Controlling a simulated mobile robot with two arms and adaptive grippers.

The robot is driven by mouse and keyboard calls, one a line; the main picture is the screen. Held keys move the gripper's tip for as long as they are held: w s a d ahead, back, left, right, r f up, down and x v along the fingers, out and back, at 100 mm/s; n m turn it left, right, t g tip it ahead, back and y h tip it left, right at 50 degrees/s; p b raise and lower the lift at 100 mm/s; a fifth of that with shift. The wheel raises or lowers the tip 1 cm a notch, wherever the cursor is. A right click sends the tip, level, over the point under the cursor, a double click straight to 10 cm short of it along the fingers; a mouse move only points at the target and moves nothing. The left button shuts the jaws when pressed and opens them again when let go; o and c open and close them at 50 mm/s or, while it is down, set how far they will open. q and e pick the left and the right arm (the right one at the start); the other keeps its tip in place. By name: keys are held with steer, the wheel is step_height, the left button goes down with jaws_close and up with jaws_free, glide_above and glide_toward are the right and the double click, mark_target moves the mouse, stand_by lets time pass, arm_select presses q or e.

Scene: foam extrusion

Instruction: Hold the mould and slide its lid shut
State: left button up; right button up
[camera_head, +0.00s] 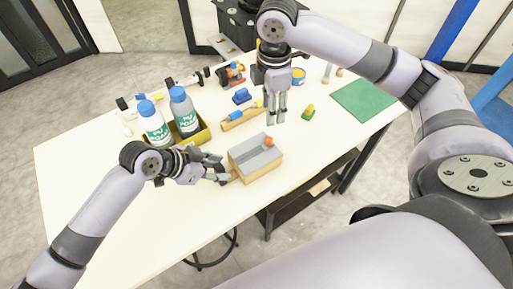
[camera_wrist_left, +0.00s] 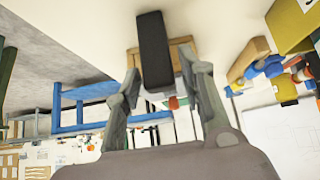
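The mould (camera_head: 262,174) is a wooden box with a grey top, near the table's front edge in the head view. An orange-red knob (camera_head: 268,142) stands at its far right end. The grey lid (camera_head: 254,154) lies along the top; how far it is shut I cannot tell. My left gripper (camera_head: 222,174) is at the mould's left end. In the left wrist view its fingers (camera_wrist_left: 160,72) stand apart, with a dark bar and wood showing between and beyond them; firm contact is not clear. My right gripper (camera_head: 275,115) points down, fingers apart and empty, behind the mould.
Two blue-capped bottles (camera_head: 185,110) stand in a yellow tray (camera_head: 200,136) at left. A wooden piece with blue and yellow parts (camera_head: 240,118) lies beside my right gripper. A small green-yellow block (camera_head: 308,112) and a green mat (camera_head: 364,100) are at right. The table's front right is clear.

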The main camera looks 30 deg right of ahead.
arm_select(q)
steer(key=shift+o, duration=1)
steer(key=shift+r, duration=0.1)
steer(key=v, duration=1.1)
steer(key=shift+a+r, duration=0.25)
steer(key=shift+r, duration=0.1)
